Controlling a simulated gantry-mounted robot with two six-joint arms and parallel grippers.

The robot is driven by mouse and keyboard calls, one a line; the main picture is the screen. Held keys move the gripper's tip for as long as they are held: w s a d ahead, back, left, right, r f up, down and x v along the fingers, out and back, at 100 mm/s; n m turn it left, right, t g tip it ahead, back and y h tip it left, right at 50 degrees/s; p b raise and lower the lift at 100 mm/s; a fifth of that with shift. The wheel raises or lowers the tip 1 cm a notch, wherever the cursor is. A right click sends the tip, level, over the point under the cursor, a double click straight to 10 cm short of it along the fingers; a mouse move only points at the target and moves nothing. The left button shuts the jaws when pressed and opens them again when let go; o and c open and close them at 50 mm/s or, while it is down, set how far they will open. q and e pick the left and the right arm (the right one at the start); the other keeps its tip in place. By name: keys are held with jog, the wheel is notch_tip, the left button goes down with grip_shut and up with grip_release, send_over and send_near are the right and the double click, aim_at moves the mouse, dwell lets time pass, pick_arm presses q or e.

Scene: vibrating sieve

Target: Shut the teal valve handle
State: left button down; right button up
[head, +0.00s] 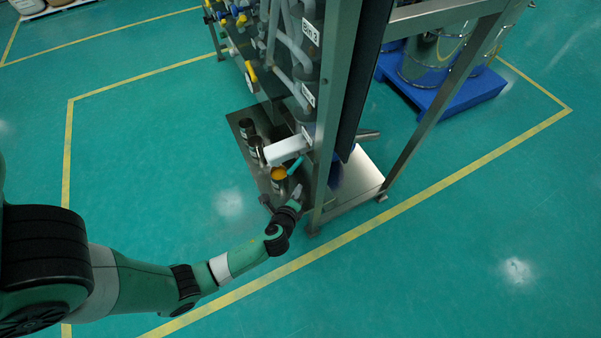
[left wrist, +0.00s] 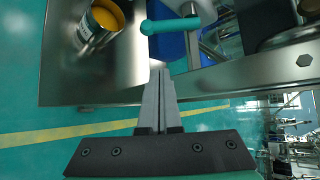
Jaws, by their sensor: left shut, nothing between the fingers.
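The teal valve handle (left wrist: 172,26) shows in the left wrist view as a short rod with a rounded end, just ahead of my left gripper (left wrist: 160,72). The handle joins a pale pipe fitting (left wrist: 200,12) on its right. My left gripper is shut and empty, with its fingertips below the handle in the picture and seemingly apart from it. In the head view the teal handle (head: 296,165) sits beside the frame post, above and right of an open can. My left gripper (head: 298,192) is close below it. My right gripper is not in view.
An open can with orange contents (head: 279,176) stands on the metal tray (left wrist: 65,75), with other cans (head: 247,128) behind. A steel frame post (head: 331,110) stands close right of the gripper. The floor at left is clear.

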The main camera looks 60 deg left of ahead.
pick_arm(q)
jog(key=b+x, duration=0.7)
jog(key=x, duration=0.4)
jog(key=s+r+p, duration=0.2)
jog(key=s+r, duration=0.1)
jog(key=shift+a+r, duration=0.15)
jog(key=shift+r, duration=0.1)
jog(key=shift+s, duration=0.1)
